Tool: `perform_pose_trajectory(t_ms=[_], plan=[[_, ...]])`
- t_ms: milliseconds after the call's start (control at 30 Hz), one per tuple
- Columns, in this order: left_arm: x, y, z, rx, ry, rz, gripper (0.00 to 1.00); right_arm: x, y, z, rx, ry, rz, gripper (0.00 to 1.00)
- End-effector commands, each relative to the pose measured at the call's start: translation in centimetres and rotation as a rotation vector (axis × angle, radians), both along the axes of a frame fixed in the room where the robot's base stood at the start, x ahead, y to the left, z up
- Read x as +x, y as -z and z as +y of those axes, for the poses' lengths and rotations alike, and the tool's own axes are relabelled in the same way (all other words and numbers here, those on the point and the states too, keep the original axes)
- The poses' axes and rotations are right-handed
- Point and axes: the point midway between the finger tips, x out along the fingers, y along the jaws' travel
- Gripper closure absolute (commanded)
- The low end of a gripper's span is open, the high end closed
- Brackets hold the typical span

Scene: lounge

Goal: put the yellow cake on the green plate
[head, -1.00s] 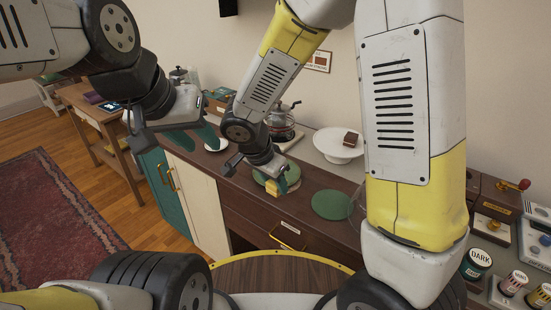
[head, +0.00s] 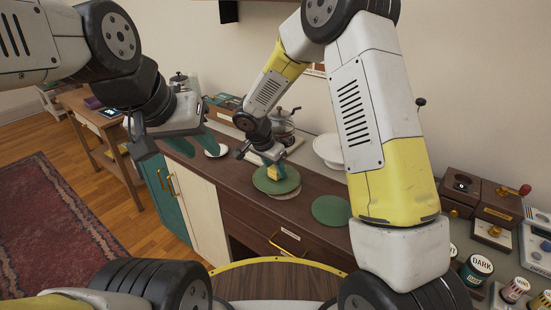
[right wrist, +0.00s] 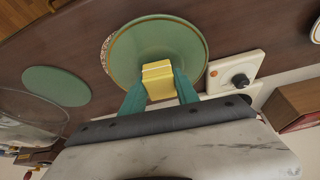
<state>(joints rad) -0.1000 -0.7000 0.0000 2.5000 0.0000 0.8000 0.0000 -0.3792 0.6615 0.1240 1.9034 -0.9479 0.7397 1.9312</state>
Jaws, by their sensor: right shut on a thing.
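The yellow cake (head: 274,173) is a small block between the teal fingers of my right gripper (head: 272,160). In the right wrist view, the fingers hold the cake (right wrist: 158,80) from both sides. I cannot tell whether the cake touches the plate. My left gripper (head: 201,150) is open and empty, at the left above the counter, apart from the plate.
A flat green disc (head: 330,210) lies right of the plate. Grinders and labelled jars (head: 476,268) stand at the right.

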Motion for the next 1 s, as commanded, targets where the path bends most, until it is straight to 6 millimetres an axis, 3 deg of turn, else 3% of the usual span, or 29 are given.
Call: perform_pose_trajectory(t_ms=[367, 400, 500, 833, 1000], plan=[[0.0, 0.0, 0.0, 0.0, 0.0, 0.0, 0.64, 0.0, 0.7, 0.0, 0.001, 0.0, -0.001, 1.0], [0.0, 0.0, 0.0, 0.0, 0.0, 0.0, 0.64, 0.0, 0.7, 0.0, 0.002, 0.0, -0.001, 0.59], [0.0, 0.0, 0.0, 0.0, 0.0, 0.0, 0.64, 0.0, 0.7, 0.0, 0.001, 0.001, -0.001, 0.42], [0.0, 0.0, 0.0, 0.0, 0.0, 0.0, 0.64, 0.0, 0.5, 0.0, 0.001, 0.001, -0.001, 0.42], [0.0, 0.0, 0.0, 0.0, 0.0, 0.0, 0.64, -0.4, -1.3, 0.5, 0.002, 0.0, -0.006, 0.42]])
